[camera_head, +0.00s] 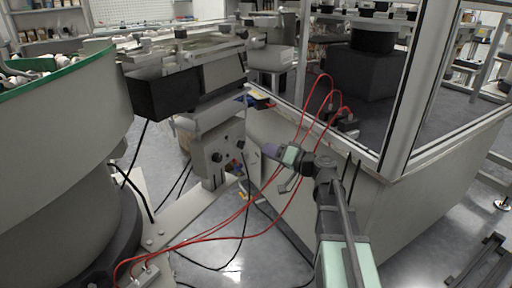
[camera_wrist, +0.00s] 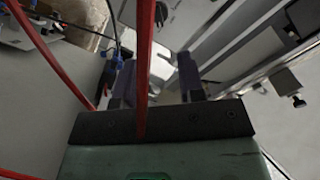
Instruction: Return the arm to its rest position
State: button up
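My gripper (camera_head: 270,151) is near the middle of the camera_head view, in front of the grey cabinet and right of the feeder bracket. My arm reaches up to it from the bottom right. In the camera_wrist view the two dark purple fingers of my gripper (camera_wrist: 158,82) stand apart. I see no held object between them, though a red hose (camera_wrist: 144,55) crosses in front of the gap. No cap can be made out near the fingers.
A large grey bowl feeder with a green rim (camera_head: 65,70) fills the left. A feeder bracket (camera_head: 215,150) stands left of my gripper. Red hoses (camera_head: 265,190) loop around my arm. The grey cabinet (camera_head: 400,190) with a framed window stands close on the right.

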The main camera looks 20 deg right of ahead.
jog(key=shift+v, duration=1.05)
jog(key=s+a+f+n+g+h, duration=0.1)
jog(key=s+a+f+g+h, duration=0.5)
jog(key=s+f, duration=0.35)
jog(key=s+a+f+g+h, duration=0.4)
jog(key=s+f+g+h, duration=0.3)
jog(key=s, duration=0.3)
notch_tip(320, 180, up, 33)
jog(key=y+p, duration=0.1)
jog(key=p, duration=3.3)
jog(key=shift+d+r, duration=0.2)
jog(key=shift+d, duration=0.3)
